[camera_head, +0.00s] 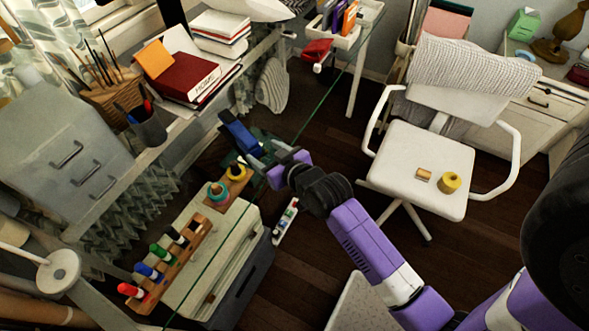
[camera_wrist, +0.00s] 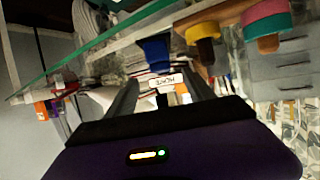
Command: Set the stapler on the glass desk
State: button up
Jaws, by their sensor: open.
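A blue object that looks like the stapler (camera_head: 240,135) is on the glass desk (camera_head: 300,118), just beyond my gripper (camera_head: 262,160). In the upside-down wrist view the blue stapler (camera_wrist: 155,52) shows between and past the two dark fingers of my gripper (camera_wrist: 164,82). The fingers are apart. I cannot tell whether either finger touches the stapler. The green glass edge (camera_wrist: 110,48) runs across the top of the wrist view.
Red books (camera_head: 190,78) and a pen cup (camera_head: 147,127) lie beyond. A red item (camera_head: 317,50) sits near a white tray (camera_head: 347,38). A white chair (camera_head: 415,150) stands right.

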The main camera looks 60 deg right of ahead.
jog(key=s+a+n+y, duration=0.1)
jog(key=s+a, duration=0.6)
jog(key=s, duration=0.1)
jog(key=s+a+r+n+y, duration=0.1)
jog(key=s+a+r, duration=0.2)
jog(key=s, duration=0.3)
jog(key=s+a+r+n+t+y, duration=0.1)
jog(key=s+a+r, duration=0.3)
jog(key=s, duration=0.3)
jog(key=s+a+r+n+t+y, duration=0.1)
jog(key=s+a+r, duration=0.3)
jog(key=s+a, duration=0.1)
jog(key=shift+s+r+y, duration=0.25)
jog(key=shift+s+y, duration=0.15)
jog(key=shift+s, duration=0.3)
